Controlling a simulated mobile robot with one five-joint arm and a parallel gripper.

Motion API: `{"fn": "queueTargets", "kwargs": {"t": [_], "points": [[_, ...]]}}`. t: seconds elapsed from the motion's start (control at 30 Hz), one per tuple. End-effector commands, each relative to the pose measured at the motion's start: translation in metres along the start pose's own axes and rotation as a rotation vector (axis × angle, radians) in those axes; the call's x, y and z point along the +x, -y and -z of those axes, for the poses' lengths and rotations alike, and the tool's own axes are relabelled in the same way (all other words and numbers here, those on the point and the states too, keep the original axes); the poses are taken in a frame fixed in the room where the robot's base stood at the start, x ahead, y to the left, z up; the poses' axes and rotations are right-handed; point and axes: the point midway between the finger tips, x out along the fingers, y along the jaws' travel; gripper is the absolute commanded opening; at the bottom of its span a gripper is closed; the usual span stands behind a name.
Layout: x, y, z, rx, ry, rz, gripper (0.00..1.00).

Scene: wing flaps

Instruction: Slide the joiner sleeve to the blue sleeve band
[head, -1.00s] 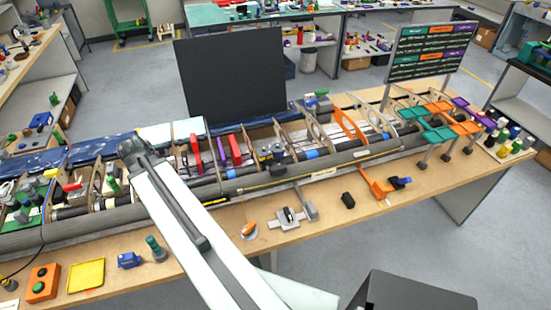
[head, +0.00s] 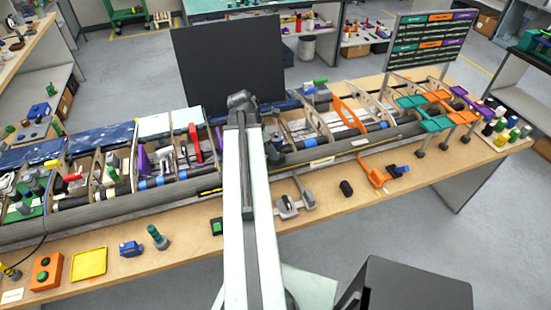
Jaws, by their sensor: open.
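A dark rod runs lengthwise through the ribs of the wing frame (head: 110,206) on the bench. Blue bands show on it, one pair left of my arm (head: 151,182) and another band (head: 309,142) right of it. I cannot tell which is the blue sleeve band. I cannot pick out the joiner sleeve for certain among the dark rod sections. My arm stretches over the middle of the wing, and its dark far joint stands in front of the black panel. My gripper's fingers do not show.
A black upright panel (head: 229,62) stands behind the wing. Red (head: 195,143) and purple (head: 143,161) parts rise between ribs. Along the bench's front lie a yellow tray (head: 89,263), a blue block (head: 131,249), a grey clamp (head: 291,204) and an orange bracket (head: 375,172).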

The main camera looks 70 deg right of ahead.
Motion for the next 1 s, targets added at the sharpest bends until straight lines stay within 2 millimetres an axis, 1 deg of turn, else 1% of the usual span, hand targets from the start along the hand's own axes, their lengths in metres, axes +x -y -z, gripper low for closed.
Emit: {"fn": "queueTargets", "kwargs": {"t": [0.03,0.1,0.17,0.27,0.47,0.5,0.57,0.6,0.63,0.67,1.0], "points": [[0.019,0.000,0.004,0.001,0.000,0.001,0.45],[0.031,0.000,0.003,0.001,0.000,0.001,0.45],[0.038,0.000,0.003,0.001,0.000,0.001,0.45],[0.042,0.000,0.002,0.001,0.000,0.000,0.45],[0.039,0.000,0.001,0.000,0.000,0.000,0.45],[0.039,0.000,0.001,0.000,0.000,0.000,0.40],[0.039,0.000,0.001,0.000,0.000,0.000,0.23],[0.039,0.000,0.001,0.000,0.000,-0.001,0.12],[0.039,0.000,0.001,0.000,0.000,-0.001,0.04],[0.039,0.000,0.001,0.000,0.000,-0.001,0.00],[0.039,-0.001,0.001,-0.001,0.000,-0.002,0.00]]}}
